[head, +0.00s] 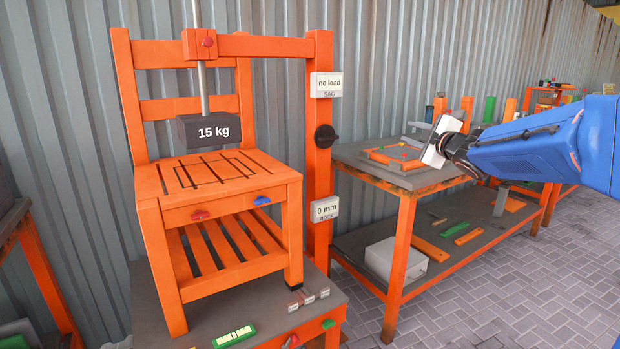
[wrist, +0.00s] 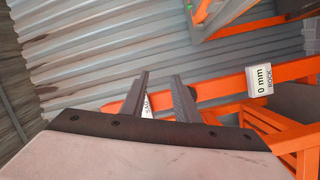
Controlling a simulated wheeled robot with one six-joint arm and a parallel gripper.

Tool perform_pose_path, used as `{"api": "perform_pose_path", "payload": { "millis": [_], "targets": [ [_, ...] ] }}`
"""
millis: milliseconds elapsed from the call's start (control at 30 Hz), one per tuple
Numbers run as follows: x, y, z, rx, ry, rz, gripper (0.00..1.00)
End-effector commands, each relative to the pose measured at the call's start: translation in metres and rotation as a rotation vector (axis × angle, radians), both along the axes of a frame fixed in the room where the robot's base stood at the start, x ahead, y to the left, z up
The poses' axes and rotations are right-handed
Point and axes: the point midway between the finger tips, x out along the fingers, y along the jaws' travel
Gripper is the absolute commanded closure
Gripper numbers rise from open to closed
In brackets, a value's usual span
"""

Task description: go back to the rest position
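My gripper (head: 437,146) is at the end of my blue arm on the right of the head view, above the workbench and right of the orange chair. In the wrist view my gripper (wrist: 163,76) shows two dark fingers standing apart. Nothing is held between them. A small white label (wrist: 147,110) shows partly behind the left finger, at a distance.
An orange chair (head: 225,188) stands on a grey-topped stand at left, under a 15 kg weight (head: 207,129). Beside it an orange post (head: 318,160) carries "no load" and "0 mm" signs. A workbench (head: 365,160) lies below my arm. Paved floor is clear at right.

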Motion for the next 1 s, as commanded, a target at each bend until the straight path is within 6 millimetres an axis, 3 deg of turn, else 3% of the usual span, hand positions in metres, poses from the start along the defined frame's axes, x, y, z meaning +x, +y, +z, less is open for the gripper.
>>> {"api": "perform_pose_path", "payload": {
  "millis": [267,500,767,1000],
  "targets": [
    [-0.092,-0.036,-0.034,0.243,0.193,-0.293,0.72],
    [-0.191,-0.050,-0.098,0.461,0.409,-0.510,0.72],
    [-0.316,-0.038,-0.186,0.687,0.692,-0.700,0.72],
    [-0.427,-0.008,-0.260,0.842,0.968,-0.823,0.72]
  ]
}}
